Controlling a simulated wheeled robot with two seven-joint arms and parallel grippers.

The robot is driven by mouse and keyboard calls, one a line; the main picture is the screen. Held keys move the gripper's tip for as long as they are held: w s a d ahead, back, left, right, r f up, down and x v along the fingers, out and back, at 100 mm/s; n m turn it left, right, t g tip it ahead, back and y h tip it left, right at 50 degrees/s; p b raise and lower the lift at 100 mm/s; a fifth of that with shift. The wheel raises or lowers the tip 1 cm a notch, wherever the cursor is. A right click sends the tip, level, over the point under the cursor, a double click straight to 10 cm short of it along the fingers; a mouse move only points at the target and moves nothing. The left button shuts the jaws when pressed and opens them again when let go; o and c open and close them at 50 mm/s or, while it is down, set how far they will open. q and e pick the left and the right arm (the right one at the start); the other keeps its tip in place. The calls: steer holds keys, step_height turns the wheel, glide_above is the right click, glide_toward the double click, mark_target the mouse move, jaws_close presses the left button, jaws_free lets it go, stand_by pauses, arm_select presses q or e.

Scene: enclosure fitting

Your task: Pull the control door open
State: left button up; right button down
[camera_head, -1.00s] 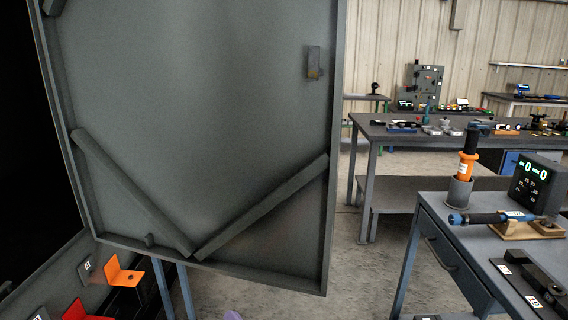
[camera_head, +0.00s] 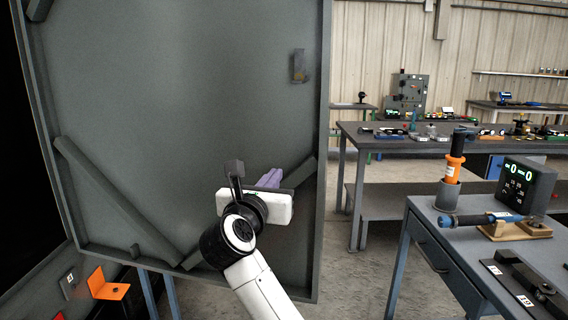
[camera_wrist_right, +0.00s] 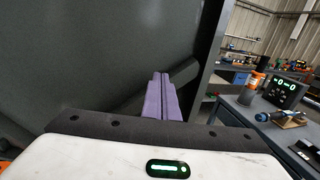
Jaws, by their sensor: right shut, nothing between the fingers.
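The control door (camera_head: 190,100) is a large grey panel standing swung open, its inner face with diagonal braces towards me. It also fills the left of the right wrist view (camera_wrist_right: 100,60). A small latch block (camera_head: 299,66) sits near its upper right edge. My right gripper (camera_head: 271,178) is in front of the door's lower right part, its purple fingers shut together and empty. In the right wrist view the fingers (camera_wrist_right: 161,98) point at the door's inner face near a brace. I cannot tell whether they touch it. My left gripper is not in view.
The dark enclosure opening is at the far left, with an orange bracket (camera_head: 108,286) at its lower edge. A blue-grey workbench (camera_head: 425,215) with an orange-handled tool (camera_head: 455,158) and a display (camera_head: 527,185) stands at right. Open floor lies between door and bench.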

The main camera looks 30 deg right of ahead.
mark_target(287, 159)
steer(key=x, duration=0.8)
steer(key=shift+p, duration=0.4)
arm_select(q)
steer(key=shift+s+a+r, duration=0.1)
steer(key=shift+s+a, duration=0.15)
arm_select(e)
steer(key=shift+w+d, duration=0.5)
